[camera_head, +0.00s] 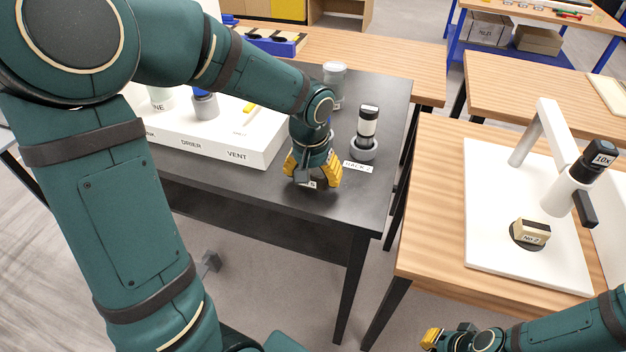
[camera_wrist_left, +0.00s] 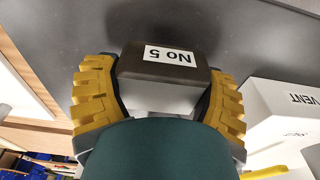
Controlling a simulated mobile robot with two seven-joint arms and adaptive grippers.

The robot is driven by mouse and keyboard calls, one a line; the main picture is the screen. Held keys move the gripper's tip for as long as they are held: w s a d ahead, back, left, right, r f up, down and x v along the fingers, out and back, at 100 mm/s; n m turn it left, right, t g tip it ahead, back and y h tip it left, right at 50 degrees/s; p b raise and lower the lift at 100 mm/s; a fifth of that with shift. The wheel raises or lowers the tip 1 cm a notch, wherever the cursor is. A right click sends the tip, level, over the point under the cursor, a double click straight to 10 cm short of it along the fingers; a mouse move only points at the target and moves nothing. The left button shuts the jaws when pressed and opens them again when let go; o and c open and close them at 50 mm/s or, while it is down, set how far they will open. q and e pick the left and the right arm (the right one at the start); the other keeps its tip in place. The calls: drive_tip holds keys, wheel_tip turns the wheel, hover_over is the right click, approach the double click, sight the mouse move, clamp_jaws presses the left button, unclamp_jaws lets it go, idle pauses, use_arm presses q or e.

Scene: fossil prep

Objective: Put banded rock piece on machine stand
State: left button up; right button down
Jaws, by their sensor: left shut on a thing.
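My left gripper (camera_head: 312,181) is shut on a two-tone block labelled No 5 (camera_wrist_left: 160,68), low over the black table. The block has a dark brown band and a pale grey band. In the head view the fingers mostly hide it, and I cannot tell whether it touches the table. The machine stand is a white base (camera_head: 490,190) with a post and a 10x eyepiece tube. A beige and dark brown block labelled No 2 (camera_head: 532,231) sits on its round dark stage (camera_head: 515,240). My right gripper (camera_head: 434,340) is at the bottom edge, partly seen.
A white drier and vent unit (camera_head: 235,154) stands left of the left gripper. A black and white cylinder in a grey ring holder (camera_head: 366,135) and a clear jar (camera_head: 335,80) stand on the black table (camera_head: 385,100). A floor gap separates it from the wooden table (camera_head: 430,230).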

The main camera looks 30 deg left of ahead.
use_arm(q)
drive_tip(key=shift+w+f, duration=0.1)
drive_tip(key=shift+f, duration=0.85)
drive_tip(key=o, duration=1.2)
drive_tip(key=shift+f, duration=0.1)
